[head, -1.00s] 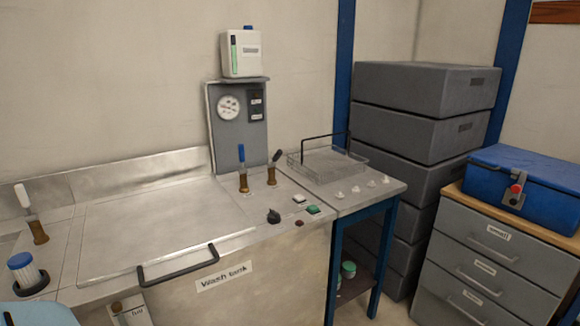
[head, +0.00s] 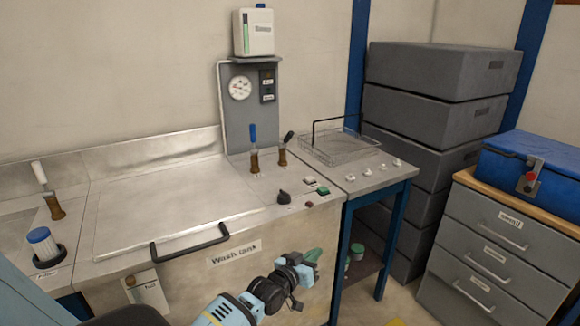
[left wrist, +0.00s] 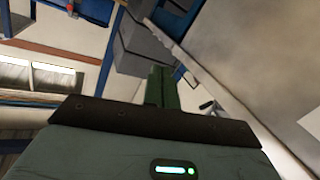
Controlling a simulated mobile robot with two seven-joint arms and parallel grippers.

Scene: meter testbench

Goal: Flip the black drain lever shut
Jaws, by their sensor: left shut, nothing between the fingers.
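The black drain lever (head: 289,136) sits on a brass valve (head: 282,158) at the back right of the wash tank top, tilted up and to the right. A blue lever (head: 253,133) stands upright on a similar valve just left of it. My left gripper (head: 313,256) is low in front of the tank's front panel, well below and apart from the black lever. My right gripper is not in view.
The tank lid's black handle (head: 190,243) juts out at the front edge. A black knob (head: 283,197) and small buttons (head: 323,190) lie in front of the valves. A gauge panel (head: 250,105) rises behind them. A wire basket (head: 340,147) stands to the right.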

